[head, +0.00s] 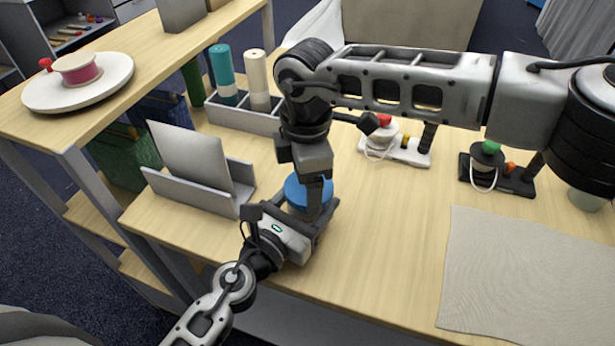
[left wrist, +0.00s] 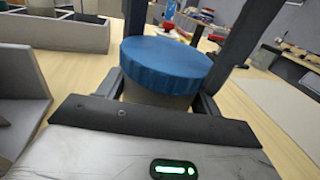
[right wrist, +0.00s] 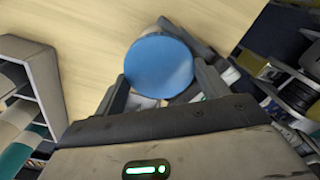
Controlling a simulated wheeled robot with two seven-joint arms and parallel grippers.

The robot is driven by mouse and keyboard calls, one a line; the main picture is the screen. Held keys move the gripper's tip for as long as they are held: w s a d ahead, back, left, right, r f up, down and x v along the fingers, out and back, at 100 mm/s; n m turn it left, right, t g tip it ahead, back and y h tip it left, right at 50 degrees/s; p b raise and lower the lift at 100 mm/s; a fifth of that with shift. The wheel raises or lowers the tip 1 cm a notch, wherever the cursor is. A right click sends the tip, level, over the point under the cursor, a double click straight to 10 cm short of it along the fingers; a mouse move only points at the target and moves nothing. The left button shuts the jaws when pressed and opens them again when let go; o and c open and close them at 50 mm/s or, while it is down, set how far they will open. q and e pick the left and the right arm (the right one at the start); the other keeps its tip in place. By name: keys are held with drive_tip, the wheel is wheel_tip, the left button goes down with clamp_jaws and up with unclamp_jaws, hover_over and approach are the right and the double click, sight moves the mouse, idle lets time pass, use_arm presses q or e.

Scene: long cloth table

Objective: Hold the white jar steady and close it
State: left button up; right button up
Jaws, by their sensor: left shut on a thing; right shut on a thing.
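The white jar (left wrist: 158,94) stands upright at the near edge of the table, its pale body mostly hidden by my left gripper. Its blue ridged lid (head: 297,190) sits on top and looks level in the left wrist view (left wrist: 165,65). I cannot tell how tightly it is seated. My left gripper (head: 314,220) is shut on the jar body from the near side. My right gripper (head: 313,198) points down from above and is shut on the lid, with a finger at each side in the right wrist view (right wrist: 160,66).
A grey holder with a panel (head: 195,205) stands left of the jar. A grey bin (head: 240,118) with teal and cream rolls is behind it. Two small devices with cords, a white one (head: 408,152) and a black one (head: 515,182), are further right. A grey cloth (head: 530,270) lies right.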

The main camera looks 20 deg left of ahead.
drive_tip(key=m, duration=0.7)
drive_tip(key=shift+w, duration=0.1)
drive_tip(key=o, duration=1)
drive_tip(key=shift+c, duration=0.2)
drive_tip(key=shift+r, duration=0.1)
drive_tip(key=shift+r, duration=2.2)
drive_tip(key=shift+c, duration=0.3)
